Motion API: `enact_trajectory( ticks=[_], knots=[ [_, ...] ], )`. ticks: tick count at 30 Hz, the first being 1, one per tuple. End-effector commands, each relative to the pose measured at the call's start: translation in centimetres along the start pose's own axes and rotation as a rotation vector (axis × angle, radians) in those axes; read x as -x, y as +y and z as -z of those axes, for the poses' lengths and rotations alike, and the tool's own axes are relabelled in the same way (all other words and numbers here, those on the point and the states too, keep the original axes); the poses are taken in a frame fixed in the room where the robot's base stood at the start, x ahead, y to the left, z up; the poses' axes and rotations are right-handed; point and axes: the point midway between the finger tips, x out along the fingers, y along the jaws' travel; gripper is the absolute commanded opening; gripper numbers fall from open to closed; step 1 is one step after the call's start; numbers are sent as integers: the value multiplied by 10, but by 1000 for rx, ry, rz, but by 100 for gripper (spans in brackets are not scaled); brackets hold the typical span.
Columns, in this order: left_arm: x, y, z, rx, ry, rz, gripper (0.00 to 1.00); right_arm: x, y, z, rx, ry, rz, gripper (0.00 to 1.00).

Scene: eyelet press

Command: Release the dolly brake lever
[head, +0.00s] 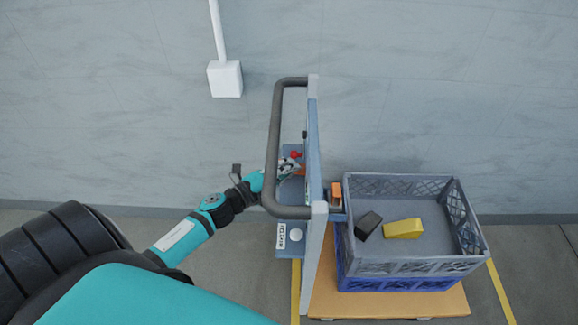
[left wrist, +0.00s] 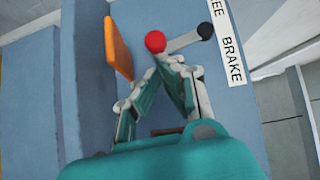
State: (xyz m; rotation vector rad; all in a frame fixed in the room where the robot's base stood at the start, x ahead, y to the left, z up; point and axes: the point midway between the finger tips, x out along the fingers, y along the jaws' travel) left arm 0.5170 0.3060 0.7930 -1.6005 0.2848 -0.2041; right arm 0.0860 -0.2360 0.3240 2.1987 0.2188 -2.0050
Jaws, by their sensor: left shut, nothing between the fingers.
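The brake lever shows in the left wrist view as a short grey bar (left wrist: 182,42) with a red knob (left wrist: 155,42) at its left end and a dark round end (left wrist: 205,31) at its right. A white label (left wrist: 228,52) beside it reads "BRAKE", with letters "EE" cut off above. In the head view the red knob (head: 295,154) shows behind the dolly's handle. My left gripper (left wrist: 171,62) is shut and empty, its tips right by the knob and bar; I cannot tell whether they touch. It also shows in the head view (head: 291,164). My right gripper is not in view.
The dolly's dark handle (head: 275,140) loops in front of my left wrist. An orange tab (left wrist: 118,48) stands left of the knob. A grey crate (head: 410,268) with a black and a yellow piece sits on a blue crate (head: 400,285). The wall (head: 150,120) is behind.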

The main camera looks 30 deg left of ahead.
Motion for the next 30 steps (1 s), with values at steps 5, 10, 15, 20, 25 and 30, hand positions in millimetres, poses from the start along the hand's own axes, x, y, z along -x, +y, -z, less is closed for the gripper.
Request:
enact_trajectory(
  ticks=[5, 10, 15, 20, 25, 30],
  knots=[
    [-3, 0, -3, 0, 1, -1, 0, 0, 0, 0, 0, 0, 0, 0],
    [-3, 0, -3, 0, 1, -1, 0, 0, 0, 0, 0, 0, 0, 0],
    [-8, 7, -8, -1, 0, 0, 0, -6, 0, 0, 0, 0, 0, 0],
    [-9, 7, -10, 0, 0, -1, 0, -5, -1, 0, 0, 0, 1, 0],
    [-9, 7, -10, 0, 0, -1, 0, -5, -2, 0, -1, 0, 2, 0],
    [-9, 8, -10, 1, 1, -1, 0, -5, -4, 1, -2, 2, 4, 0]
  ],
)
